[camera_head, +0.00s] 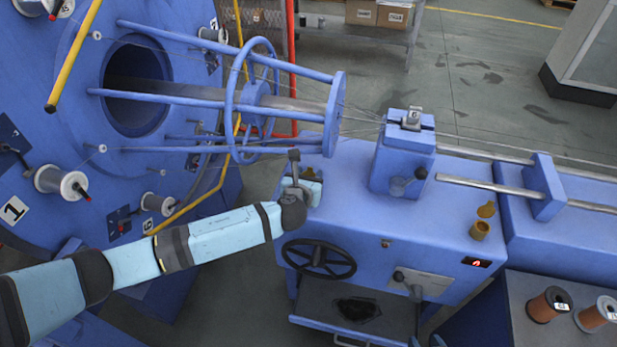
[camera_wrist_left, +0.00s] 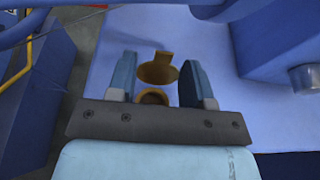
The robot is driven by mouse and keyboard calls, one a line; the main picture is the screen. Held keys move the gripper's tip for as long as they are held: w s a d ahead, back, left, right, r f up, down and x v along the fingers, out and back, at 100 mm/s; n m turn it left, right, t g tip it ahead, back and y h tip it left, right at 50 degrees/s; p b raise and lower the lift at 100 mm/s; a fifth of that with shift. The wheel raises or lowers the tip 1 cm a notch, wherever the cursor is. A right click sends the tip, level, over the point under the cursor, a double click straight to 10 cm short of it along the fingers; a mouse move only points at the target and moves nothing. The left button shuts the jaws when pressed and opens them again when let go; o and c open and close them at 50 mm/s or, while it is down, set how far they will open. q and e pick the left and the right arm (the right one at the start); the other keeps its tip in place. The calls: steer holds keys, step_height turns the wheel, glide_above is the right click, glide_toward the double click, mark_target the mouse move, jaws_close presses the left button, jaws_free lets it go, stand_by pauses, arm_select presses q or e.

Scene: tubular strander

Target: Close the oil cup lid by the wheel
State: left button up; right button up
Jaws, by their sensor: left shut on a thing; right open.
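The brass oil cup by the wheel shows in the left wrist view, with its cup (camera_wrist_left: 153,97) low between my fingers and its round lid (camera_wrist_left: 158,72) raised beyond it. In the head view my left gripper (camera_head: 308,187) is at the left end of the blue machine top, above the black handwheel (camera_head: 318,259). My right gripper is not in view.
A second brass oil cup (camera_head: 480,230) with its lid (camera_head: 487,210) open stands further right on the machine top. A blue clamp block (camera_head: 403,165) rises behind. The blue spoked ring (camera_head: 252,100) and thin wires are close behind my left gripper.

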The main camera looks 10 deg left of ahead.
arm_select(q)
steer(key=t+b, duration=0.1)
steer(key=b, duration=0.2)
steer(key=s+f+t+b, duration=0.1)
steer(key=t+b, duration=0.1)
steer(key=b, duration=0.2)
steer(key=shift+s+f+t, duration=0.15)
steer(key=shift+f+t, duration=0.15)
steer(key=t+b, duration=0.1)
steer(key=b, duration=0.2)
steer(key=shift+s+t+b, duration=0.2)
steer(key=shift+t+b, duration=0.1)
steer(key=shift+b, duration=0.45)
steer(key=shift+s+r+t+b, duration=0.1)
steer(key=shift+s+t+b, duration=0.05)
steer(key=shift+t+b, duration=0.35)
steer(key=shift+r, duration=0.1)
arm_select(e)
step_height(320, 180, down, 6)
steer(key=w+a, duration=0.1)
steer(key=shift+a, duration=0.15)
steer(key=shift+f, duration=0.1)
arm_select(q)
steer(key=o, duration=0.9)
arm_select(e)
steer(key=shift+f, duration=0.15)
arm_select(q)
steer(key=v, duration=1.4)
